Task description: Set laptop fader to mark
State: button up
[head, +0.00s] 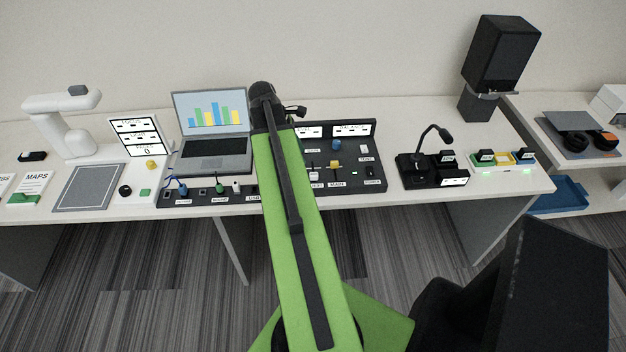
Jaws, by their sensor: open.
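The dark mixer panel (358,150) lies on the desk right of my arm, and my arm hides its left part. A white fader cap (314,175) sits beside my arm; the label below it is partly covered, so I cannot tell if it is the laptop fader. A yellow fader cap (335,164) sits right of it, above the MAIN label. No mark can be made out. The laptop (213,150) stands open on the left, showing a bar chart. My gripper (297,111) is open, mostly hidden behind my arm's end, above the desk near the panel's back edge.
A cable strip (208,194) with plugs lies in front of the laptop. A desk microphone (421,165) stands right of the mixer, with a black speaker (500,55) behind. Bare desk (400,125) shows behind the microphone.

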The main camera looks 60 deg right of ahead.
aim_at(313, 174)
jog(key=b+x, duration=0.8)
jog(key=x, duration=0.3)
jog(key=shift+w, duration=0.1)
jog(key=shift+c, duration=0.3)
grip_shut()
dwell(0.6)
